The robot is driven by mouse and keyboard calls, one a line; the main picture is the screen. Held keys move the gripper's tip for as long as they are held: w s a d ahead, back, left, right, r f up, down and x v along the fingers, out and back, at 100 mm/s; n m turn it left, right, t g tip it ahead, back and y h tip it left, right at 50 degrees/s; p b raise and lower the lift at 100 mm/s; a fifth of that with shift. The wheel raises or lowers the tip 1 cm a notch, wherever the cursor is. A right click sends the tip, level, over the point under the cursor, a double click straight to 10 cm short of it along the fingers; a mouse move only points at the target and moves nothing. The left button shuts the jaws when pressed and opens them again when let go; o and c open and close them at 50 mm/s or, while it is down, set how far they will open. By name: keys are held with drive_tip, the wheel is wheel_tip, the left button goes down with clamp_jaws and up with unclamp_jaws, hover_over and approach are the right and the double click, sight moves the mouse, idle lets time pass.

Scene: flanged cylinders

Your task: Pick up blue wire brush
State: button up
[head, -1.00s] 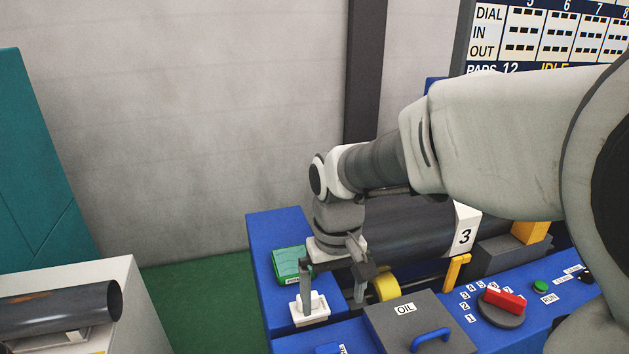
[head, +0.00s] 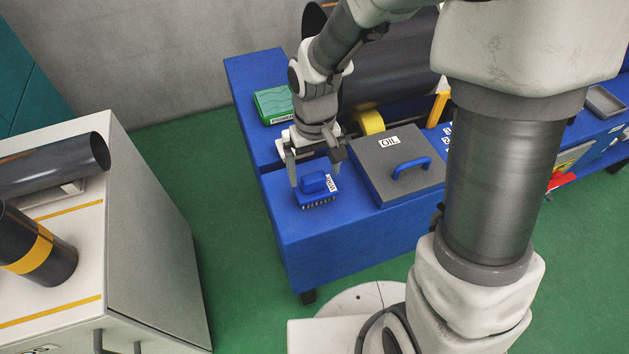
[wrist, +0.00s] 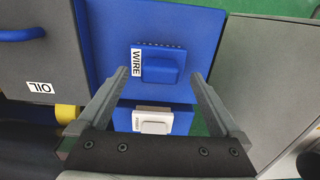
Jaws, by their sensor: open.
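The blue wire brush (head: 316,190) lies on the blue bench top near its front left corner, with a white WIRE label at one side and a row of bristles along one edge. In the wrist view the brush (wrist: 160,65) lies beyond the fingertips, roughly between their lines. My gripper (head: 315,172) is open and empty, pointing down above and just behind the brush; its two fingers also show in the wrist view (wrist: 157,80). I see no contact between the fingers and the brush.
A white-topped brush (wrist: 155,122) sits close behind, partly under my gripper. A green brush (head: 273,104) lies farther back. The grey OIL box (head: 395,165) with a blue handle stands right of the wire brush. A white cabinet (head: 150,240) with dark cylinders is at the left.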

sight(314, 176)
drive_tip(key=shift+w+a+f, duration=0.1)
drive_tip(key=shift+w+f, duration=0.05)
drive_tip(key=shift+f, duration=0.85)
drive_tip(key=shift+w+f, duration=0.1)
drive_tip(key=shift+f, duration=0.85)
clamp_jaws()
drive_tip(key=shift+r, duration=0.5)
drive_tip(key=r, duration=0.3)
drive_tip(key=shift+w+d+r, duration=0.25)
drive_tip(key=shift+w+r, duration=0.05)
drive_tip(key=shift+r, duration=0.1)
drive_tip(key=w+d+r+p, duration=0.1)
drive_tip(key=w+d+r, duration=0.5)
drive_tip(key=w+d, duration=0.1)
drive_tip(key=shift+w+d+r, duration=0.15)
drive_tip(key=shift+d, duration=0.4)
